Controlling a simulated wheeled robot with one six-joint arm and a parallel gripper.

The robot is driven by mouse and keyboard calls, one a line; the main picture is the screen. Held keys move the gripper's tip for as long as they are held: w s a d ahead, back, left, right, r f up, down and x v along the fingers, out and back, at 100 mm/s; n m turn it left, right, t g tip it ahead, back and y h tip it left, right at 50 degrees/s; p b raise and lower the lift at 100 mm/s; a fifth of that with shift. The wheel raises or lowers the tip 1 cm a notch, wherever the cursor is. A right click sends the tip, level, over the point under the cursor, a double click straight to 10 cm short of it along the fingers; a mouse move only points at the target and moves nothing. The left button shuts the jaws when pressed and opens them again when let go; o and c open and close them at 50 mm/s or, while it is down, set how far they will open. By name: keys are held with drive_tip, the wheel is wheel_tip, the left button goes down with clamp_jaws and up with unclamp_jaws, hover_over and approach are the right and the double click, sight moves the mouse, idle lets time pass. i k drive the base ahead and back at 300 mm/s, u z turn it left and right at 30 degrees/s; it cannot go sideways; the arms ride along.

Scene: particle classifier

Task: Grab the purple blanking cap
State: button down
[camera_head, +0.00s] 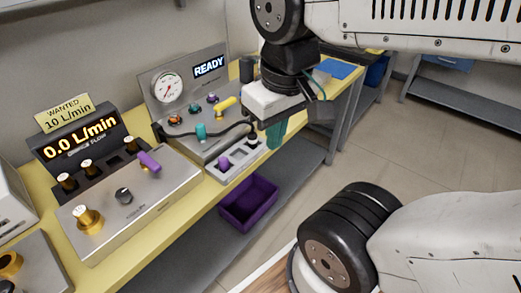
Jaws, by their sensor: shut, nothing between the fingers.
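A small purple cap (224,163) stands in a slot of the grey tray (213,174) at the bench's front edge. The picture does not settle which is the blanking cap. My gripper (254,134) is shut and empty, above and to the right of the tray, apart from the small purple cap. Its fingers are small and partly hidden by its white body.
The flow meter (80,148) reads 0.0 L/min. The gauge panel (188,82) shows READY, and a black hose crosses in front of it. A purple bin (249,203) stands on the lower shelf. A teal object (276,134) shows below my gripper. The floor right is clear.

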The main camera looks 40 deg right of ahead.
sight(223, 161)
drive_tip(key=z, duration=0.1)
drive_tip(key=i, duration=0.5)
drive_tip(key=k, duration=0.5)
drive_tip(key=z, duration=3.1)
drive_tip(key=k, duration=1.7)
drive_tip(key=u, duration=1.8)
